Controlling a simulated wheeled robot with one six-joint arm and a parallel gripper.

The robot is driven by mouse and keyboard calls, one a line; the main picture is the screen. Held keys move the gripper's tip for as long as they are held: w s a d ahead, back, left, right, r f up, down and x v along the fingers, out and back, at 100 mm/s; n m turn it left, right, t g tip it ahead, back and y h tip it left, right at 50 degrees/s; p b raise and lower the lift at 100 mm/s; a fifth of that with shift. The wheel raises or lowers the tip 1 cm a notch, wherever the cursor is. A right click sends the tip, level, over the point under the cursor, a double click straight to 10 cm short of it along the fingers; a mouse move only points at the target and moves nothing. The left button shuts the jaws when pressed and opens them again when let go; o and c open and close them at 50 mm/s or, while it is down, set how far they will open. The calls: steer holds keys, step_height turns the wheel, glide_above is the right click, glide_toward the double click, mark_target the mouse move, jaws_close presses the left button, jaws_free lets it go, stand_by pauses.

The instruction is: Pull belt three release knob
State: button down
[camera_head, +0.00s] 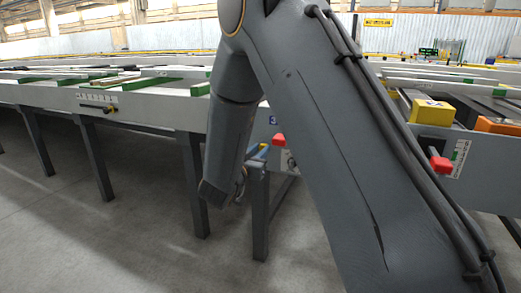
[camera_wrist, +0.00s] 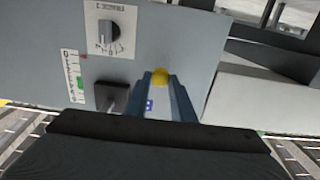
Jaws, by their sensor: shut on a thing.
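The yellow release knob (camera_wrist: 160,76) sits on a grey control panel (camera_wrist: 190,50) in the wrist view, between my fingertips. My gripper (camera_wrist: 161,84) has its two blue fingers shut on the knob, one on each side. A blue label (camera_wrist: 149,105) shows partly between the fingers; its mark is too small to read here. In the head view a blue label that looks like a 3 (camera_head: 273,119) is on the table's side. There my arm hides most of the gripper and panel.
Beside the knob are a rotary dial (camera_wrist: 109,35), a black square part (camera_wrist: 111,97) and a scale strip with a red pointer (camera_wrist: 84,57). In the head view a red block (camera_head: 279,139) and a table leg (camera_head: 260,215) are close to my wrist. Open floor lies left.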

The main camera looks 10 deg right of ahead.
steer(key=c, duration=1.5)
jaws_free()
steer(key=shift+s+a, duration=0.1)
steer(key=shift+a, duration=0.1)
steer(key=shift+d, duration=0.1)
steer(key=shift+p+v, duration=1.2)
steer(key=shift+v, duration=2.7)
